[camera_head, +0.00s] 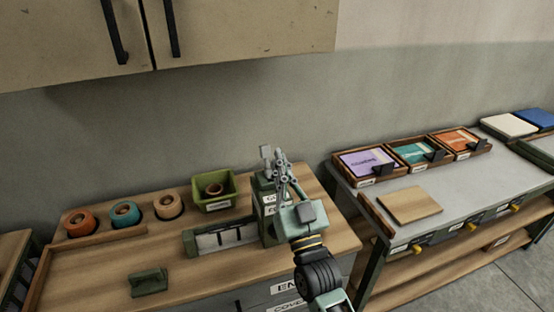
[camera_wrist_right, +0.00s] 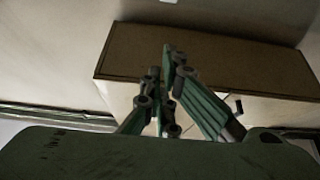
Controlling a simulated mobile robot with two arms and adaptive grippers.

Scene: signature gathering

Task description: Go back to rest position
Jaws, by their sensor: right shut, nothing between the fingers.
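My right gripper (camera_head: 279,165) points up in the head view, above the right part of the wooden workbench (camera_head: 105,265) and in front of the grey wall. Its fingers are together with nothing between them. In the right wrist view, the same gripper's fingers (camera_wrist_right: 168,62) come together, with the wall cabinet (camera_wrist_right: 215,58) beyond them. The right arm comes in from the bottom of the head view and hides part of a green box with labels (camera_head: 266,187). My left gripper is in neither view.
On the bench are several tape rolls (camera_head: 125,213), a green bin (camera_head: 213,192) holding a ring, and a small green block (camera_head: 148,282). A grey table (camera_head: 455,200) at right holds trays of coloured booklets (camera_head: 368,163) and a wooden board (camera_head: 408,205). A cabinet (camera_head: 240,30) hangs above.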

